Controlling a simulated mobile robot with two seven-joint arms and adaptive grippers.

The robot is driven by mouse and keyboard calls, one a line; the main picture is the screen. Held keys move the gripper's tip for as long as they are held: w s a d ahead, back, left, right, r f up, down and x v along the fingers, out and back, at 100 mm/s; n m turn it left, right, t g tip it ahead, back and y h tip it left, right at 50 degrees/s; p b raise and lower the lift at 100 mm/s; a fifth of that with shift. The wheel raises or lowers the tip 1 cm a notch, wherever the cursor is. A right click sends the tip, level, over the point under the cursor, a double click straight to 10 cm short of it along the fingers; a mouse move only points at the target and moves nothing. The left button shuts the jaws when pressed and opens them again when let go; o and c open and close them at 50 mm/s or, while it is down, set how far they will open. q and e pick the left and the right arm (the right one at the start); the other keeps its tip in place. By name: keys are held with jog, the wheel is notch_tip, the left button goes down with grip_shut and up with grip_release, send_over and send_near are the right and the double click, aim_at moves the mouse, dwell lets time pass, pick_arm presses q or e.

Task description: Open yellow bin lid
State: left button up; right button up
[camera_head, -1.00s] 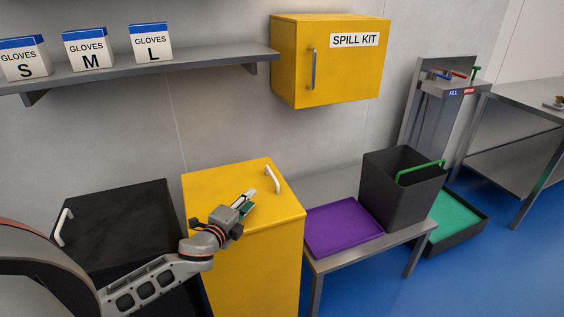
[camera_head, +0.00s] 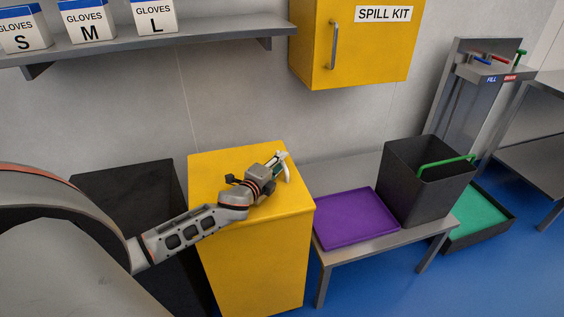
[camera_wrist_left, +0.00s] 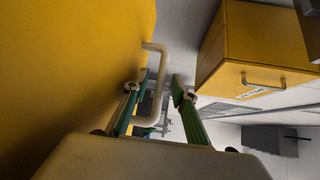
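The yellow bin (camera_head: 250,265) stands in the middle of the head view, its flat lid (camera_head: 215,168) down. A white bar handle (camera_head: 287,173) stands near the lid's right edge. My left gripper (camera_head: 280,165) reaches over the lid to this handle. In the left wrist view its two green-lined fingers (camera_wrist_left: 155,86) are apart, and the white handle (camera_wrist_left: 161,62) shows between them. Whether a finger touches the handle cannot be told. The yellow lid (camera_wrist_left: 70,60) fills the left of that view. My right gripper is not in view.
A black bin (camera_head: 130,185) stands left of the yellow one, partly behind my arm. A low bench with a purple tray (camera_head: 355,218) and a dark tub (camera_head: 420,195) stands at right. Above are a glove shelf (camera_head: 190,42) and the spill kit cabinet (camera_head: 355,50).

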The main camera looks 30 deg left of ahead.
pick_arm(q)
jog(key=shift+w+f, duration=0.1)
jog(key=shift+w, duration=0.6)
grip_shut()
